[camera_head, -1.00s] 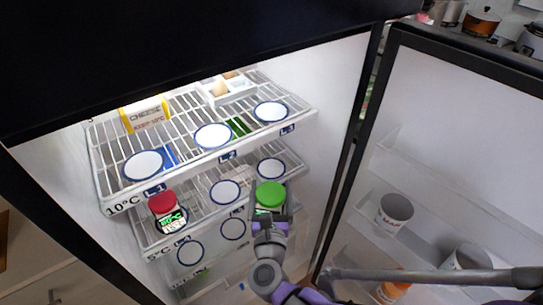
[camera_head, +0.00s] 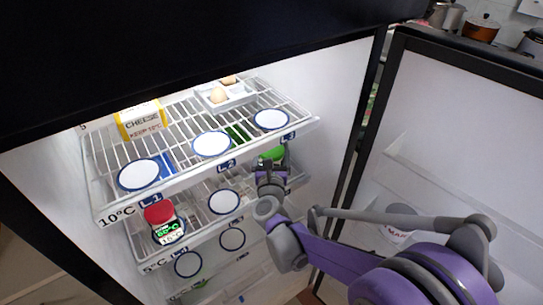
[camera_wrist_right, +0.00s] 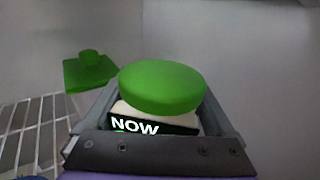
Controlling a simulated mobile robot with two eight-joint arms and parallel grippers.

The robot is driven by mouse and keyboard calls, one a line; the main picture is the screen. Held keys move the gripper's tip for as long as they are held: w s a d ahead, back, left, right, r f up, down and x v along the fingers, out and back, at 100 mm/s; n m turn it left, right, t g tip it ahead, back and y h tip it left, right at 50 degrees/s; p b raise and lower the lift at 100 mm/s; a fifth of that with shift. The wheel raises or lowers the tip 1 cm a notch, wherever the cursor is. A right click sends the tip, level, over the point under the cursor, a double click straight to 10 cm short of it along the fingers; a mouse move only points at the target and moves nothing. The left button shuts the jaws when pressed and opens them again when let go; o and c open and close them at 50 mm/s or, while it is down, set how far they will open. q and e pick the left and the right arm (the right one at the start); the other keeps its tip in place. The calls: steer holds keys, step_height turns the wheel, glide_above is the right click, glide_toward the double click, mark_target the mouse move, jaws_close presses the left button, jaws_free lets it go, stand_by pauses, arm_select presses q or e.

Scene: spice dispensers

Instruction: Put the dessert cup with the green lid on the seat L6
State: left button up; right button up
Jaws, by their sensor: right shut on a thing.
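The dessert cup with the green lid (camera_head: 271,154) is at the right end of the middle shelf, just under the top shelf's front edge. My right gripper (camera_head: 271,166) is shut on it. In the right wrist view its green lid (camera_wrist_right: 162,86) sits between the fingers, over a white body with a dark "NOW" label. The right-end seat of the middle shelf, by position L6, is hidden behind my gripper and the cup, so I cannot tell whether the cup touches it. My left gripper is not in view.
A red-lidded cup (camera_head: 160,214) stands on the middle shelf's left end. An empty round seat (camera_head: 224,202) is beside it. The top shelf (camera_head: 205,169) overhangs close to my gripper. A green knobbed object (camera_wrist_right: 90,70) is behind the cup. The open fridge door (camera_head: 460,130) stands at right.

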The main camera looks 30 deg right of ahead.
steer(key=shift+w+d, duration=0.15)
steer(key=shift+w, duration=0.1)
steer(key=f, duration=0.1)
steer(key=f+b, duration=0.1)
steer(key=f, duration=0.1)
steer(key=shift+w+d+f, duration=0.1)
steer(key=shift+w+d, duration=0.15)
steer(key=shift+w, duration=0.15)
steer(key=shift+f, duration=0.15)
steer(key=shift+f, duration=0.15)
steer(key=o, duration=1.3)
